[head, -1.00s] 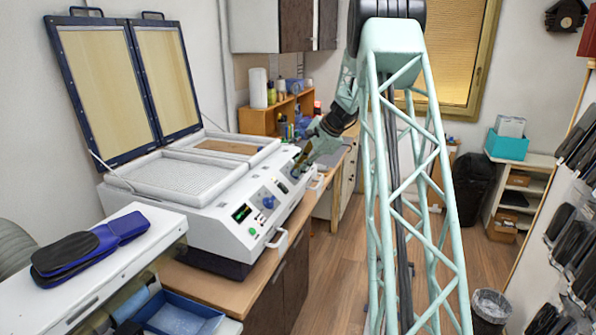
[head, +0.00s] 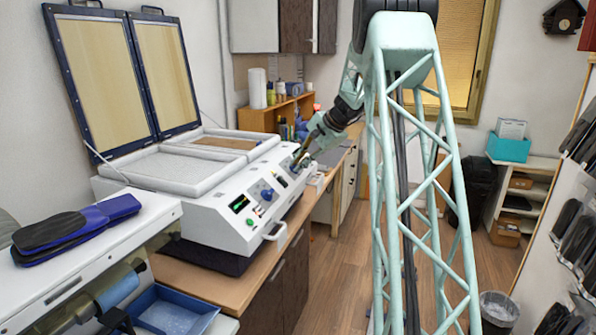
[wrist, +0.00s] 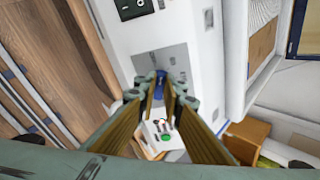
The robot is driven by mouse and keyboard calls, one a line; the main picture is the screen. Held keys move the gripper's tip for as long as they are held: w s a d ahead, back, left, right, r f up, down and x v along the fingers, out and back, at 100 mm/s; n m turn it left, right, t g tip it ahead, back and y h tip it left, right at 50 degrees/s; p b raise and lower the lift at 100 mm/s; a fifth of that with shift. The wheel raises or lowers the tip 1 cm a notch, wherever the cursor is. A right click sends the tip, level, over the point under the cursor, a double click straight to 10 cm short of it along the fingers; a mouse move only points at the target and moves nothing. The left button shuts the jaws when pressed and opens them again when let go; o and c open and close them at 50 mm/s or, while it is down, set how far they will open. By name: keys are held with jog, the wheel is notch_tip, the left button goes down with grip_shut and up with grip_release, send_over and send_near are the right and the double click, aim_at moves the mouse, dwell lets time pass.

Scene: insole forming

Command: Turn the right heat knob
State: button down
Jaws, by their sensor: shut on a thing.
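The white forming machine (head: 215,205) stands on the wooden bench with its two lids up. A blue knob (head: 267,194) shows on the left part of its sloping front panel. My gripper (head: 298,160) is at the right end of that panel, and its fingers hide what is there in the head view. In the wrist view, another blue knob (wrist: 160,77) sits between the tips of my gripper (wrist: 160,86), on a grey panel plate. The fingers are shut on this knob, one at each side. Its pointer mark cannot be made out.
Blue and black insoles (head: 75,230) lie on the white unit at left.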

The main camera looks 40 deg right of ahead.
jog(key=shift+s+f+n+t+b, duration=0.15)
jog(key=shift+n+b, duration=0.55)
jog(key=shift+b, duration=0.55)
jog(key=shift+f+n+t+b, duration=0.15)
jog(key=shift+n+b, duration=0.55)
jog(key=shift+b, duration=0.8)
jog(key=shift+r+n+b, duration=0.15)
jog(key=shift+n+b, duration=0.65)
jog(key=shift+n, duration=0.1)
jog(key=c, duration=2.7)
grip_release()
jog(key=shift+c, duration=0.2)
jog(key=shift+s+d+r, duration=0.1)
jog(key=shift+s, duration=0.05)
jog(key=v, duration=1.1)
jog(key=shift+s+r, duration=0.25)
